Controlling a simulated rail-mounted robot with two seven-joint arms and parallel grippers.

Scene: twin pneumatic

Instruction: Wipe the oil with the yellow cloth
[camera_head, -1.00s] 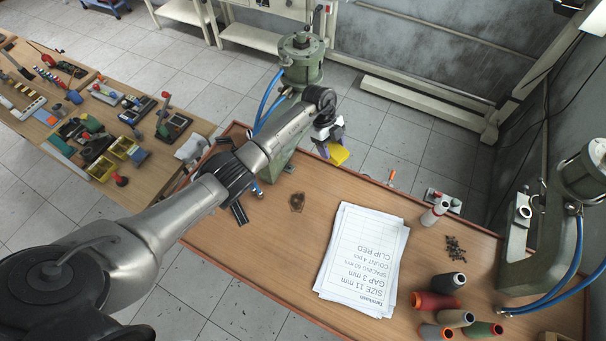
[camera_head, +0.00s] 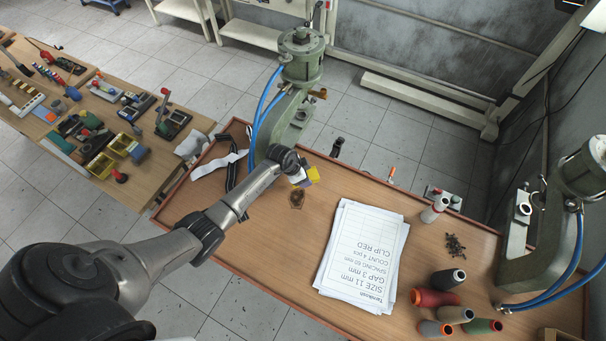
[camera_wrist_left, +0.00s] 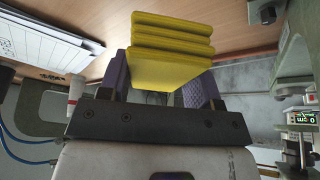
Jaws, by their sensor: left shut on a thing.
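The yellow cloth (camera_head: 314,175) is held by my left gripper (camera_head: 302,180) above the wooden table, close behind and right of the oil spot. In the left wrist view the cloth (camera_wrist_left: 172,48) is a folded yellow stack between the purple fingers of the gripper (camera_wrist_left: 165,82), which is shut on it. The oil (camera_head: 296,199) is a small brown patch on the table (camera_head: 255,245), left of the papers. The cloth looks raised above the table; its exact height is hard to tell. My right gripper is not in view.
A stack of printed papers (camera_head: 362,257) lies right of the oil. A white bottle (camera_head: 434,209), dark screws (camera_head: 455,246) and several thread spools (camera_head: 448,281) are further right. Green presses stand at the back (camera_head: 300,75) and right (camera_head: 545,225). White strips (camera_head: 218,165) lie at left.

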